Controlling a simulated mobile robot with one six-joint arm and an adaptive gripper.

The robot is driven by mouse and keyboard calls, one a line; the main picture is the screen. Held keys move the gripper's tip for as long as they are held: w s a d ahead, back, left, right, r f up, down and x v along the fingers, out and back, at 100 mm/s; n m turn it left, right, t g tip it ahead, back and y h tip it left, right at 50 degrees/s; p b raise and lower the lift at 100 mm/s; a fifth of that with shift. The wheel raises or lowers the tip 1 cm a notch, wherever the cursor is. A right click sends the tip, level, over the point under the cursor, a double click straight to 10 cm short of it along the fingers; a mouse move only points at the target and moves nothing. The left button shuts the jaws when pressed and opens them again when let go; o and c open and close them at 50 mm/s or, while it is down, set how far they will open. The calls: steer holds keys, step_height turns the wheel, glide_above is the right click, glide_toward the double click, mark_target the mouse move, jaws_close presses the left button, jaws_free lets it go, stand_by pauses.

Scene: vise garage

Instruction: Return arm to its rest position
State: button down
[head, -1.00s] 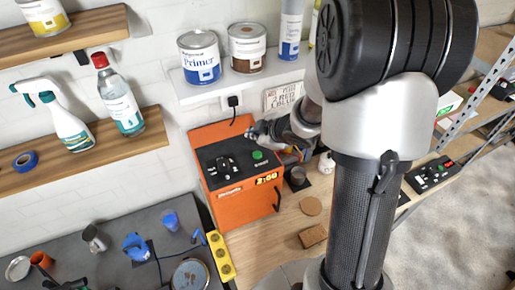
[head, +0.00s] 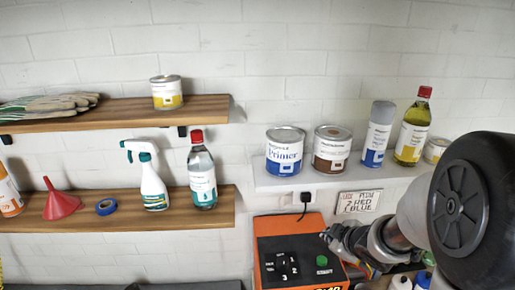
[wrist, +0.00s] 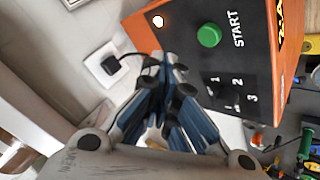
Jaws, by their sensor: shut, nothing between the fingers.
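My gripper (wrist: 168,105) is shut and empty in the wrist view, its blue-grey fingers together. It is over the orange machine (wrist: 150,35), whose black panel has a green START button (wrist: 209,35) and a small selector marked 1, 2, 3 (wrist: 222,92). In the head view my gripper (head: 333,236) is at the right of the orange machine (head: 265,240), near its black panel (head: 290,268). I cannot tell whether it touches the machine. My arm comes in from the right edge.
A white shelf (head: 262,185) above the machine holds a Primer can (head: 285,155), a brown-labelled can (head: 332,155) and several bottles. Wooden shelves (head: 120,225) hang on the left. A black plug (head: 305,197) and a note sign (head: 358,203) are on the wall behind my gripper.

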steer(key=s+a+f+m+g+b, duration=0.1)
steer(key=s+a+f+m+b, duration=0.2)
steer(key=s+b, duration=0.4)
steer(key=s+a+f+m+g+b, duration=0.2)
steer(key=s+b, duration=0.5)
steer(key=s, duration=0.4)
steer(key=s+a+f+m+g+b, duration=0.1)
steer(key=s+a+f+m+b, duration=0.4)
steer(key=s+b, duration=0.3)
steer(key=shift+s+a+f, duration=0.75)
steer(key=shift+s+f, duration=0.05)
steer(key=shift+s, duration=0.3)
stand_by(4.3)
